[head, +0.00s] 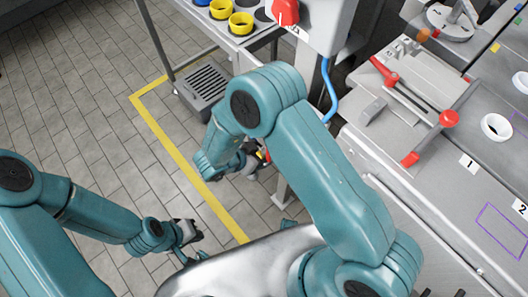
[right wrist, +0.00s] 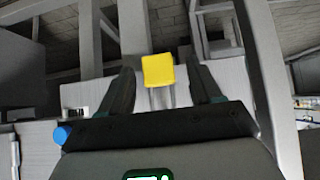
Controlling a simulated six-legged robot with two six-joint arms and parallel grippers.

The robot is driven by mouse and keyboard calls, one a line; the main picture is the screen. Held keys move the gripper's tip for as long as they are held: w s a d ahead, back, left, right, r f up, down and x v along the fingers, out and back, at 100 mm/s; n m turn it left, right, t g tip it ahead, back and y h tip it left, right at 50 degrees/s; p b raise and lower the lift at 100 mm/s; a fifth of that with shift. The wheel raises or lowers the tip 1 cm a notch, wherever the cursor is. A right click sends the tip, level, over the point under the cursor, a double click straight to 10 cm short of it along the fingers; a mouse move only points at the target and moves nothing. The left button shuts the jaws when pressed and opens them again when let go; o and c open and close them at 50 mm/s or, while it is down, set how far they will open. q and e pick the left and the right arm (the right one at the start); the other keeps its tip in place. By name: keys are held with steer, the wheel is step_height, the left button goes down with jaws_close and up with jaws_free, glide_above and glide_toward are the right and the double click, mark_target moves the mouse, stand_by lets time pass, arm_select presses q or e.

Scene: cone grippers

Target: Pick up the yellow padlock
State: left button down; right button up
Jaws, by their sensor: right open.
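The yellow padlock (right wrist: 158,71) shows in the right wrist view, with its yellow body up in the picture and two grey shackle bars below it. My right gripper (right wrist: 162,75) is open, one dark finger on each side of the padlock, with a visible gap on both sides. In the head view my right gripper (head: 254,160) is low beside the grey stand, partly hidden by my arm.
A grey workbench (head: 440,190) with a red-handled clamp fixture (head: 420,110) and a white ring (head: 496,127) stands at right. A rack with yellow cups (head: 241,23) is at the top. A blue cable (head: 330,90) hangs near my right arm. Tiled floor at left is clear.

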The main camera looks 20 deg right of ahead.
steer(key=shift+s+r, duration=0.1)
steer(key=shift+c, duration=0.9)
jaws_close()
steer(key=shift+r, duration=0.1)
